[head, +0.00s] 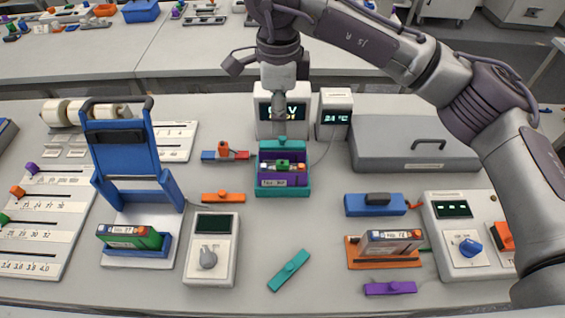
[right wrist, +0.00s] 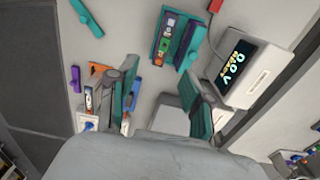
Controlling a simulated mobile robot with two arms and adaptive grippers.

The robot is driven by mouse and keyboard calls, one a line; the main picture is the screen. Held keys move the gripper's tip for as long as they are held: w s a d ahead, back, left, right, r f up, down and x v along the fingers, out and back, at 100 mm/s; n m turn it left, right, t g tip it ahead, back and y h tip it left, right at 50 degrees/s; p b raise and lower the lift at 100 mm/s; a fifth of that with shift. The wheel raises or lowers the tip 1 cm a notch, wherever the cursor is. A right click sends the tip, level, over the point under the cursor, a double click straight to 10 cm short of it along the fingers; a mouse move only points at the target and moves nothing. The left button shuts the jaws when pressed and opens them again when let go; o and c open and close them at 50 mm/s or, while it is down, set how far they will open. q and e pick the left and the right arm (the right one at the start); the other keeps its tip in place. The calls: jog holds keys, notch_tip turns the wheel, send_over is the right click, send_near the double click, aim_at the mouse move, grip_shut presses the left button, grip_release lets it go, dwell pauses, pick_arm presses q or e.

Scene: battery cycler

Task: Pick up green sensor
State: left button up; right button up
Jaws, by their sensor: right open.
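A small green block (head: 283,163), which looks like the green sensor, sits between orange and white pieces on a purple battery (head: 283,181) in a teal tray (head: 262,190). In the right wrist view, the green piece (right wrist: 166,44) shows in the teal tray (right wrist: 187,62), near the top. My right gripper (head: 279,112) points down behind and above the tray, in front of the voltage display. In the right wrist view, my right gripper (right wrist: 160,92) has its fingers well apart with nothing between them. My left gripper is out of view.
A voltage meter (head: 264,118) and a temperature meter (head: 335,112) stand behind the tray. A grey case (head: 400,158) lies right. A blue handled frame (head: 122,140) stands left. A loose teal bar (head: 289,270) lies in front, with clear table around it.

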jog(key=f, duration=0.1)
jog(key=p, duration=0.2)
send_over(282, 162)
notch_tip(282, 162, down, 8)
jog(key=shift+s+a+f, duration=0.15)
jog(key=shift+f, duration=0.4)
jog(key=f+p, duration=0.2)
jog(key=f, duration=0.2)
jog(key=shift+d+f+p, duration=0.25)
jog(key=shift+f+p, duration=0.1)
jog(key=shift+p, duration=0.05)
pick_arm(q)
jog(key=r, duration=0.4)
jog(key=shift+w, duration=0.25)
pick_arm(e)
jog(key=shift+f, duration=0.35)
grip_shut()
